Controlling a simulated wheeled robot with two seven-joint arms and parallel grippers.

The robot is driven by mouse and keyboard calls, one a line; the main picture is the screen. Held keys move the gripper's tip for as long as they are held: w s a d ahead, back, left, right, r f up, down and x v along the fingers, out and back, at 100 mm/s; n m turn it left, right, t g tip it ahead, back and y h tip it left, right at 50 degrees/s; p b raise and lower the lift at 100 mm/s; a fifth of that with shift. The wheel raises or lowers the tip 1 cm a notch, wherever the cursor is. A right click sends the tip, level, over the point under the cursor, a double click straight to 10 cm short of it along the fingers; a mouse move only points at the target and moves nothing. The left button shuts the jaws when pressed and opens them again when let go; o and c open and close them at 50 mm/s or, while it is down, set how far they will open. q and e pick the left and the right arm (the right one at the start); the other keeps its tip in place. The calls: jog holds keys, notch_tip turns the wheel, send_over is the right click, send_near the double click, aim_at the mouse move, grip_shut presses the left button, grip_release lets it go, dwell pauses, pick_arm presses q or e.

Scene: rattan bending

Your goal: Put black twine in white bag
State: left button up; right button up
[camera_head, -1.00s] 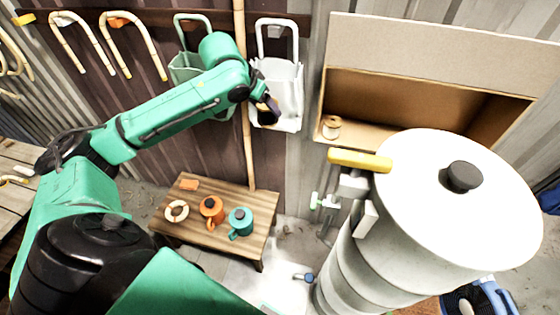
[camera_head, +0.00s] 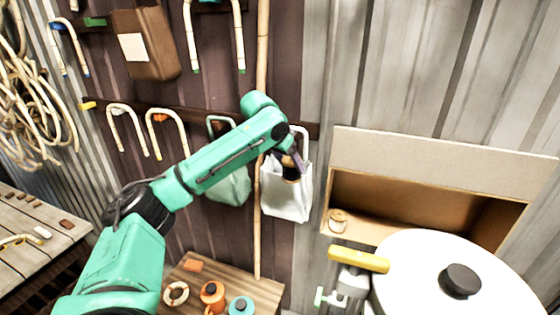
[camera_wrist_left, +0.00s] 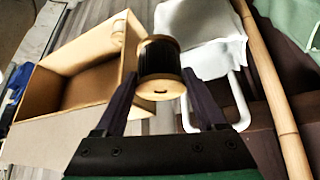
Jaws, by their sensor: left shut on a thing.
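My left gripper (camera_head: 296,162) is shut on a spool of black twine (camera_head: 290,171) with tan wooden ends. The spool also shows between the two fingers in the left wrist view (camera_wrist_left: 160,62). In the head view it is in front of the mouth of the white bag (camera_head: 287,200), which hangs on the wall by a white handle. The wrist view shows the white bag (camera_wrist_left: 205,50) behind and to the right of the spool. I cannot tell whether the spool is inside the mouth.
A green bag (camera_head: 229,186) hangs left of the white one, with a bamboo pole (camera_head: 257,235) between them. An open cardboard box (camera_head: 430,150) holding a tan spool (camera_head: 338,219) is at right. A white drum (camera_head: 440,270) and a low wooden table (camera_head: 262,290) stand below.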

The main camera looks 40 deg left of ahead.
pick_arm(q)
jog(key=w+a+f+p, duration=0.1)
jog(key=w+a, duration=0.1)
jog(key=w, duration=0.6)
jog(key=shift+w+a, duration=0.15)
jog(key=shift+a, duration=0.1)
pick_arm(e)
jog(key=shift+w+d+r, duration=0.25)
jog(key=shift+d+r, duration=0.05)
jog(key=shift+r, duration=0.25)
pick_arm(q)
jog(key=o, duration=1.4)
jog(key=shift+a, duration=0.1)
jog(key=shift+s+a, duration=0.1)
jog(key=shift+s, duration=0.1)
jog(key=shift+r, duration=0.1)
jog(key=b+v, duration=0.4)
jog(key=v, duration=1)
jog(key=shift+s+r, duration=0.25)
jog(key=shift+r, duration=0.05)
pick_arm(e)
jog(key=f, duration=0.4)
jog(key=shift+d+f, duration=0.2)
jog(key=shift+f, duration=0.05)
